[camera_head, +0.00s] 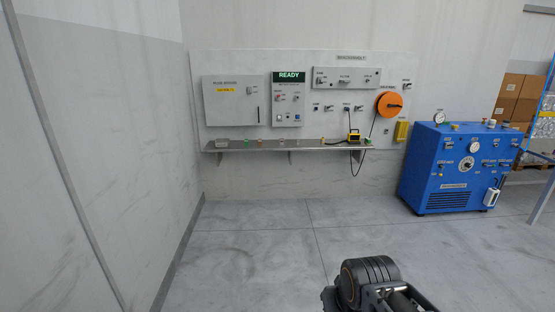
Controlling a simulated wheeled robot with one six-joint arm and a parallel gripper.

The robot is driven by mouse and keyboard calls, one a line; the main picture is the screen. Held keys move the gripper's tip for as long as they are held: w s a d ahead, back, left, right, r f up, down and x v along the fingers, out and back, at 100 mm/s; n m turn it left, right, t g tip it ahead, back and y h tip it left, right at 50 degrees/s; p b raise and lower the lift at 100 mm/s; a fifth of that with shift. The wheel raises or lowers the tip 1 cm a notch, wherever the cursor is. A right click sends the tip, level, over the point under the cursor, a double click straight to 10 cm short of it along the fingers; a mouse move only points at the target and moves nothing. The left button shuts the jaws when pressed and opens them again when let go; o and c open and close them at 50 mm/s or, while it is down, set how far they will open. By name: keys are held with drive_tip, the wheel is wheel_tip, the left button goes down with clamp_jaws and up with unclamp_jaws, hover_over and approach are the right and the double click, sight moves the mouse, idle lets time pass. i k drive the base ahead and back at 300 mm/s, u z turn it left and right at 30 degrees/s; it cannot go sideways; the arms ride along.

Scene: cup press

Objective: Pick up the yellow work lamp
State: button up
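The yellow work lamp (353,136) stands on the right part of the grey wall shelf (240,149). It is small in the view, with a dark front, and a dark cable hangs in a loop below the shelf near it. The dark end part of my arm (370,284) shows at the bottom of the head view, far from the shelf and the lamp. Nothing of mine touches the lamp. I cannot make out the fingertips or whether my gripper is open or shut.
Above the shelf are a grey cabinet (230,101), a panel reading READY (288,98) and an orange reel (389,104). Several small items stand along the shelf. A blue machine (452,172) stands right. The floor (255,240) before the shelf is clear; a wall runs along the left.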

sight(353, 138)
drive_tip(key=i, duration=2.25)
drive_tip(key=z, duration=0.35)
drive_tip(key=i, duration=2.25)
drive_tip(key=z, duration=0.5)
drive_tip(key=i, duration=1.7)
drive_tip(key=z, duration=0.2)
